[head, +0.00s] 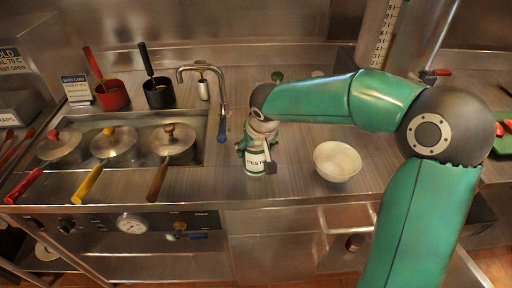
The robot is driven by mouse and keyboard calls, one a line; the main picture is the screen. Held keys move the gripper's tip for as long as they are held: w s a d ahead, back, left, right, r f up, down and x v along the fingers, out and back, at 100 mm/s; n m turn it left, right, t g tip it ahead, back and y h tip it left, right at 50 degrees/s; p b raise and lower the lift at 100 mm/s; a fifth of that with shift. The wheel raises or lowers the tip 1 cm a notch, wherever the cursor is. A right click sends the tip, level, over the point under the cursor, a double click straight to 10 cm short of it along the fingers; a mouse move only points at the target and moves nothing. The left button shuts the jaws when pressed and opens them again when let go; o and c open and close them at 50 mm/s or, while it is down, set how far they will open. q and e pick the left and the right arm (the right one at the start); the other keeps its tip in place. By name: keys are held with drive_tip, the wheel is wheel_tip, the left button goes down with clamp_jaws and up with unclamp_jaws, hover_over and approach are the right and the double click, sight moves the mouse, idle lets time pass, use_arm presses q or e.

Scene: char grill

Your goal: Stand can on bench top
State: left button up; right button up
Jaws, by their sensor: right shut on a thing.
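The can (255,163) is a small white cylinder with a dark green band and dark lettering on its label. It is upright over the steel bench top (215,186), close to the front edge, left of a white bowl. My right gripper (259,153) comes down over it from above and is shut on it. The gripper and wrist hide the can's upper part. I cannot tell whether its base touches the bench. My left gripper is not in the head view.
The white bowl (337,161) stands right of the can. A tap (222,100) with a blue end is to the left. Three lidded pans (113,142) sit in a well, their handles over the front edge. Red (112,96) and black (159,93) pots stand behind.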

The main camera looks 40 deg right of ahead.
drive_tip(key=o, duration=1.8)
drive_tip(key=shift+c, duration=0.2)
drive_tip(key=shift+r, duration=0.1)
drive_tip(key=v, duration=1.2)
drive_tip(key=shift+b, duration=0.4)
